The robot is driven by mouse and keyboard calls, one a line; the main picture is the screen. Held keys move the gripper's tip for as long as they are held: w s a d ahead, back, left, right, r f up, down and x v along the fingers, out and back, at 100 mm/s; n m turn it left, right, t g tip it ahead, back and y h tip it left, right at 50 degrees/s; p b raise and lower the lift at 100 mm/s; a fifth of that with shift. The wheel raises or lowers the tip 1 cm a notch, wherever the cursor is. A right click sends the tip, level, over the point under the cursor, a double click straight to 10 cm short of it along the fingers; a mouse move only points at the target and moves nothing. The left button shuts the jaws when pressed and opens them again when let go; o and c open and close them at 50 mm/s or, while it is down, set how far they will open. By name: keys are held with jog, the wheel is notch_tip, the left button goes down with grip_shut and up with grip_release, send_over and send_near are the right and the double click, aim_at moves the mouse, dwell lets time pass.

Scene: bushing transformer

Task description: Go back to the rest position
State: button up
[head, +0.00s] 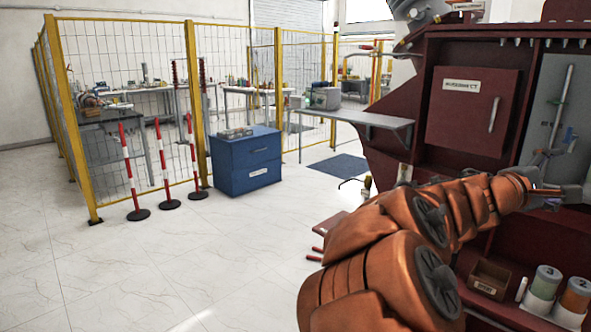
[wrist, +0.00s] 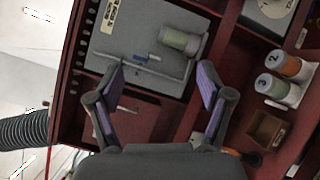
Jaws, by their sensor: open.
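My gripper (wrist: 160,88) is open in the wrist view, its two purple-padded fingers spread with nothing between them. Beyond the fingers is a grey panel (wrist: 130,35) in the dark red cabinet, with a pale green cylinder (wrist: 180,40) and a rod on it. In the head view my orange arm reaches to the right, toward the dark red cabinet (head: 440,60). The gripper (head: 568,196) is at the right edge of that view, small and partly cut off, in front of the grey panel (head: 565,110).
Numbered containers (head: 545,282) and a small brown box (head: 490,278) stand on the cabinet's lower shelf. A grey side shelf (head: 365,118) juts out left of the cabinet. A blue cabinet (head: 245,160), striped posts (head: 163,165) and yellow fencing stand farther left. The tiled floor at front left is clear.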

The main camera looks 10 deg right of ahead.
jog(key=s+a+f+m+g+y+p, duration=0.3)
jog(key=s+a+f+m+y+p, duration=0.5)
jog(key=s+a+f, duration=0.45)
jog(key=s+a+f+n+y, duration=0.1)
jog(key=s+a+f+y, duration=0.1)
jog(key=a, duration=0.6)
jog(key=s+a+f+y+p, duration=0.1)
jog(key=s+a+f+y, duration=0.2)
jog(key=a, duration=0.6)
jog(key=s+a+f+n+y, duration=0.1)
jog(key=s+a+y, duration=0.3)
jog(key=a, duration=0.5)
jog(key=shift+a+f+n+g+y+p, duration=0.15)
jog(key=shift+f+n+g+y+p, duration=0.2)
jog(key=shift+f+y, duration=0.55)
